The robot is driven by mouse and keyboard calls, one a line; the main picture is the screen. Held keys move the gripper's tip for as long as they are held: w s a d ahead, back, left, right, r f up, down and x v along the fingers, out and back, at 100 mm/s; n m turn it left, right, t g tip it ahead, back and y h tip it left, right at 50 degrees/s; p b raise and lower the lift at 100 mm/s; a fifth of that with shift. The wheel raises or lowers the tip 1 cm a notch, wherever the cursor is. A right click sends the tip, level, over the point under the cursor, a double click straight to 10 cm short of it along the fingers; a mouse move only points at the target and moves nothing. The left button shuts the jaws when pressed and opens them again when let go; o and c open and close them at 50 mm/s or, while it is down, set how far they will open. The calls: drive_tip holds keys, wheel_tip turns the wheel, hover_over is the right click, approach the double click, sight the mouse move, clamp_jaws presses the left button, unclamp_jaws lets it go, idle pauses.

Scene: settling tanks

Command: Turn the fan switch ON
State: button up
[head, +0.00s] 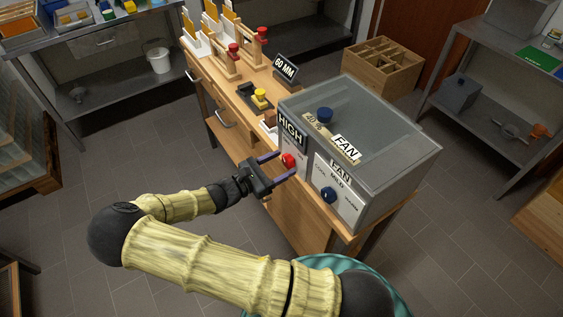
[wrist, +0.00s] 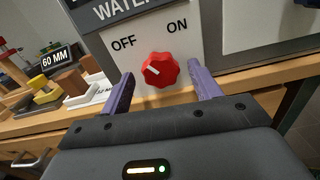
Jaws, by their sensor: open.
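A red knob (head: 289,160) is on the front of the grey, glass-topped box (head: 400,168); in the wrist view the red knob (wrist: 160,70) sits below OFF and ON. Its white mark points up-left, toward OFF. A partly cut-off sign above it (wrist: 120,8) reads "WATE…".
A HIGH sign (head: 290,134) and a second FAN sign (head: 346,148) are on the box. The wooden bench (head: 228,100) holds a 60 MM sign (head: 285,68) and a yellow-topped piece (head: 260,97). The tiled floor at left is clear.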

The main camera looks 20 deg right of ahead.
drive_tip(key=shift+w+d, duration=0.1)
drive_tip(key=shift+d, duration=0.3)
drive_tip(key=c, duration=1)
